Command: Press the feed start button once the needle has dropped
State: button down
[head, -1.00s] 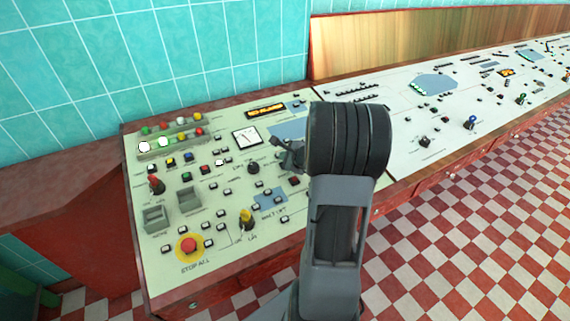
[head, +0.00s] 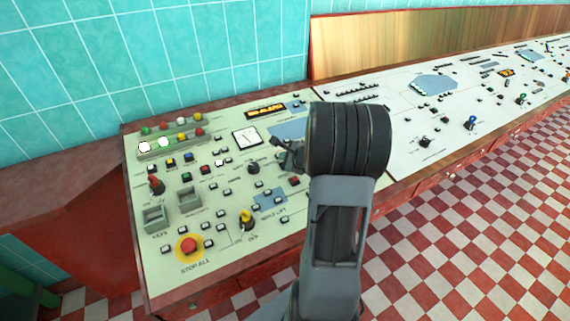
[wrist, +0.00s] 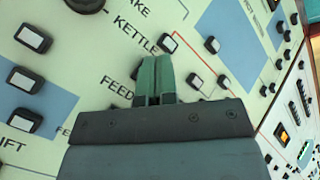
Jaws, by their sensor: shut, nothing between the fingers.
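My gripper (head: 290,156) is over the left part of the pale control panel (head: 225,235), largely hidden by my arm in the head view. In the wrist view its two green fingers (wrist: 155,68) are together and empty, pointing at the panel beside the printed words KETTLE and FEED. A white-topped button (wrist: 168,43) shows just beyond the fingertips, and another (wrist: 194,80) is to their right. The FEED label is partly covered, so I cannot tell which button is feed start. The white square gauge (head: 246,138) is in the head view; its needle is too small to read.
A red stop button (head: 189,245) on a yellow ring sits at the panel's front left. A yellow-topped switch (head: 246,218) and a red-topped switch (head: 156,185) stand up from the panel. An orange-lit display (head: 266,111) is behind the gauge.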

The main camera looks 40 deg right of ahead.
jog(key=shift+f+b, duration=0.2)
jog(key=shift+b, duration=0.1)
dwell(0.4)
jog(key=shift+f+b, duration=0.25)
jog(key=shift+b, duration=0.2)
jog(key=shift+w+f+b, duration=0.15)
jog(key=shift+f+b, duration=0.2)
jog(key=shift+b, duration=0.1)
dwell(0.6)
jog(key=shift+r, duration=0.15)
dwell(0.3)
jog(key=shift+s+r+p, duration=0.2)
jog(key=shift+r+p, duration=0.25)
jog(key=shift+r, duration=0.2)
jog(key=shift+r, duration=0.1)
jog(key=r+p, duration=0.1)
jog(key=r, duration=0.1)
jog(key=s+r+p, duration=0.1)
jog(key=r+p, duration=0.1)
jog(key=shift+r, duration=0.35)
dwell(0.7)
